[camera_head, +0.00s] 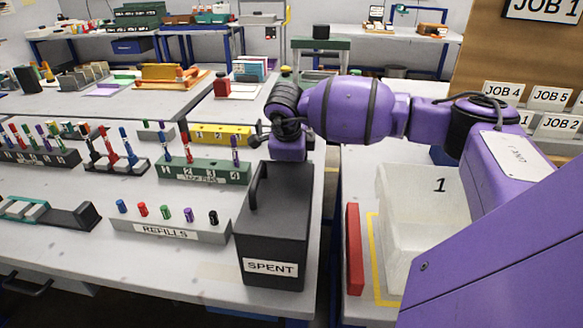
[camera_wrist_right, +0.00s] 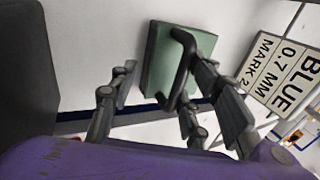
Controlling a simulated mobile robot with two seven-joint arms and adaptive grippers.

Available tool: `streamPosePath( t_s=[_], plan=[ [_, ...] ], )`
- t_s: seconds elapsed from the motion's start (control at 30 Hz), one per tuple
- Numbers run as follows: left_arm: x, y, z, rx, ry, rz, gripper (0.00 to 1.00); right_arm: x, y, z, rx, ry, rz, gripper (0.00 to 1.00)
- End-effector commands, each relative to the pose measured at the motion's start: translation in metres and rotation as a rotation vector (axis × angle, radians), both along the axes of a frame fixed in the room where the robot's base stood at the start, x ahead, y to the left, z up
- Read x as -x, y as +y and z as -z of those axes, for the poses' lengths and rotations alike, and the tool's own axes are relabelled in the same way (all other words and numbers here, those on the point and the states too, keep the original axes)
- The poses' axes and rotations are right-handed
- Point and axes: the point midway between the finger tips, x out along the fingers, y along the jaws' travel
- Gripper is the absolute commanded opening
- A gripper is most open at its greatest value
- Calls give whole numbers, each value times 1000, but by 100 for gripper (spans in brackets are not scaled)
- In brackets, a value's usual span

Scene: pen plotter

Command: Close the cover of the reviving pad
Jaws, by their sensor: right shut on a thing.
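A pale green block with a dark bar handle (camera_wrist_right: 187,62), which looks like the reviving pad's cover (camera_wrist_right: 160,55), shows in the right wrist view. My right gripper (camera_wrist_right: 164,72) is around the cover and handle and is shut on it. Its exact contact points are unclear. In the head view my right gripper (camera_head: 260,132) reaches in from the right, just above and behind the black SPENT bin. I cannot make out the pad or its cover there; my arm and the bin block that area. My left gripper is not in view.
The black SPENT bin (camera_head: 272,235) stands close in front of the right gripper. A green pen rack (camera_head: 200,172), a yellow rack (camera_head: 222,133) and the REFILLS rack (camera_head: 170,230) stand to the left. A white bin (camera_head: 395,235) is at the right.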

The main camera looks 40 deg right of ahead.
Motion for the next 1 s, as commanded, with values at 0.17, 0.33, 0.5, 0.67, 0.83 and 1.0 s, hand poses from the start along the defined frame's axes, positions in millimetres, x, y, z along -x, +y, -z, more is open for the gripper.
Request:
streamPosePath(
  t_s=[0.17,0.33,0.5,0.67,0.83,1.0],
  plan=[
    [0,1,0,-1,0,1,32,11,17,-33,-10,6,-4,18],
    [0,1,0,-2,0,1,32,18,26,-69,-4,-2,-2,18],
    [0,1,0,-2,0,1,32,24,32,-93,-2,-6,-2,18],
    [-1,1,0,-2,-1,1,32,26,35,-103,-1,-6,-2,18],
    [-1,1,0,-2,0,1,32,26,35,-104,-1,-7,-1,18],
    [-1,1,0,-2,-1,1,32,26,35,-104,0,-8,-1,18]
  ],
)
